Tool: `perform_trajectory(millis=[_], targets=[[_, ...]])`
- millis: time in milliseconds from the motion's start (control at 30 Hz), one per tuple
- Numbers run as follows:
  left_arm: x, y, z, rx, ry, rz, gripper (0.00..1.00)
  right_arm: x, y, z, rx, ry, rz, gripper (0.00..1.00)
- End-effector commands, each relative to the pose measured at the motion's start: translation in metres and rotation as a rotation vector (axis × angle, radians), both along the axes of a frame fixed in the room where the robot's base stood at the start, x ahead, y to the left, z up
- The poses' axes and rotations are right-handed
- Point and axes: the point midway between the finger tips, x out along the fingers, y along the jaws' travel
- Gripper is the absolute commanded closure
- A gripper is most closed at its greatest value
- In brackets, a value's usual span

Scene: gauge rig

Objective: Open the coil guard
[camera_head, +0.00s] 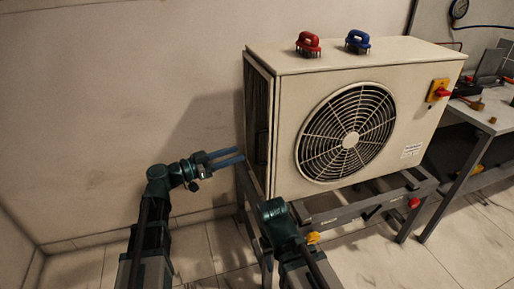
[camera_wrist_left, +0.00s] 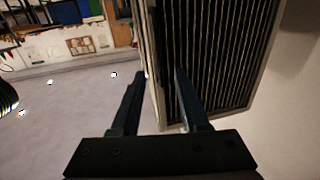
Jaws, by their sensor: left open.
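The coil guard (camera_head: 258,115) is the framed panel on the left end of the beige outdoor unit (camera_head: 285,125), seen at a steep angle in the head view. In the left wrist view dark upright fins (camera_wrist_left: 218,50) show inside a pale frame. My left gripper (camera_head: 241,156) is open and empty, its blue fingers pointing right at the guard's lower part. In the left wrist view its fingers (camera_wrist_left: 158,78) stand either side of the frame's near upright edge; I cannot tell whether they touch it. My right arm is low in front of the unit, its gripper out of sight.
The unit has a round fan grille (camera_head: 348,133) and stands on a grey metal stand (camera_head: 345,212). A red manifold piece (camera_head: 308,44) and a blue one (camera_head: 358,41) sit on top. A workbench (camera_head: 492,118) is at right. The wall at left is bare.

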Motion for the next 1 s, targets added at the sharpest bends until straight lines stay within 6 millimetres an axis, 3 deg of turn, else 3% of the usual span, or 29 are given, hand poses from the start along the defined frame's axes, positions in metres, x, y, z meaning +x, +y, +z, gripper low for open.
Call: perform_trajectory(millis=[200,400,600,900,1000], targets=[[0.023,-0.04,0.0,0.0,0.001,-0.003,0.55,0.0,0.0,0.0,0.0,0.0,0.0,0.5],[0.036,-0.063,0.0,0.0,0.001,-0.002,0.55,0.0,0.0,0.0,0.0,0.0,0.0,0.5],[0.042,-0.074,0.0,0.0,0.001,0.0,0.55,0.0,0.0,0.0,0.0,0.0,0.0,0.5],[0.042,-0.076,0.0,0.0,0.001,0.0,0.55,0.0,0.0,0.0,0.0,0.0,0.0,0.5],[0.042,-0.076,0.0,0.0,0.001,0.0,0.7,0.0,0.0,0.0,0.0,0.0,0.0,0.5]])
